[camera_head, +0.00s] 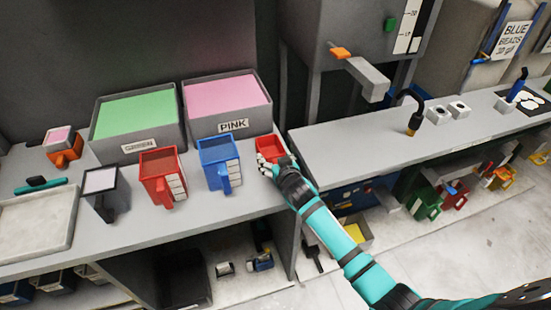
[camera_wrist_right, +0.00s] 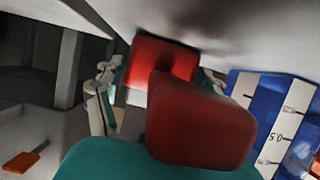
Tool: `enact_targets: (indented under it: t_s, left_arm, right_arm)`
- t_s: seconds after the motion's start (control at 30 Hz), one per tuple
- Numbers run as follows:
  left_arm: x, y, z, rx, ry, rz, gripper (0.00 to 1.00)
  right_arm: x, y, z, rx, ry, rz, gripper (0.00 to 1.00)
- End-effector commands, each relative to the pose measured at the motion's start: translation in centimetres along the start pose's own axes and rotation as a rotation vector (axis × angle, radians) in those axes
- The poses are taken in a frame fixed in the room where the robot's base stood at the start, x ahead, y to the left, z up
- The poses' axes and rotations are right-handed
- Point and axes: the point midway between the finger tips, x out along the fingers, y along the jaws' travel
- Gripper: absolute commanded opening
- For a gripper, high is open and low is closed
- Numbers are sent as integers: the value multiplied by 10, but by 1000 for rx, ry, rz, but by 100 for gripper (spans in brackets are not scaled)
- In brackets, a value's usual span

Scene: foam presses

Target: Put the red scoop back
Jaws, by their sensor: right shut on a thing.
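The red scoop (camera_head: 271,148) is at the right end of the grey bench, just in front of the pink bin. My right gripper (camera_head: 268,163) is shut on it from the front right. In the right wrist view the red scoop (camera_wrist_right: 163,68) fills the middle, its near red part big in front, with the right gripper's (camera_wrist_right: 150,95) fingers on either side. The fingers are partly hidden behind the scoop. I cannot tell whether the scoop touches the bench top. My left gripper is not in view.
A blue jug (camera_head: 218,162) and a red jug (camera_head: 162,176) stand left of the scoop. Behind are the bins labelled PINK (camera_head: 233,126) and GREEN (camera_head: 140,145). A gap separates this bench from the long right-hand counter (camera_head: 390,140). A grey machine (camera_head: 335,45) stands behind the gap.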

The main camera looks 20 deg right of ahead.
Motion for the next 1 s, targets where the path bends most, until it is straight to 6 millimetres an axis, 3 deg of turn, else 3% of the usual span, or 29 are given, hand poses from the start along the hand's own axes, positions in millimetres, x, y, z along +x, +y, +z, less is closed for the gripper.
enact_targets:
  t_s: [0.37, 0.4, 0.57, 0.87, 1.0]
  left_arm:
    - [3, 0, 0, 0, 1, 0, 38]
    - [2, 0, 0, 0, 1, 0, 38]
    - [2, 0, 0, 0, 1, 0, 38]
    - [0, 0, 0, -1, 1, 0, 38]
    - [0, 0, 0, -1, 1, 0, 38]
  right_arm:
    - [2, -1, 4, 1, 3, -1, 35]
    - [2, -1, 4, 1, 2, -1, 75]
    - [1, 0, 4, 0, 1, -1, 95]
    - [0, 0, 1, 0, 2, -1, 95]
    - [-9, 0, 1, 0, 2, -1, 95]
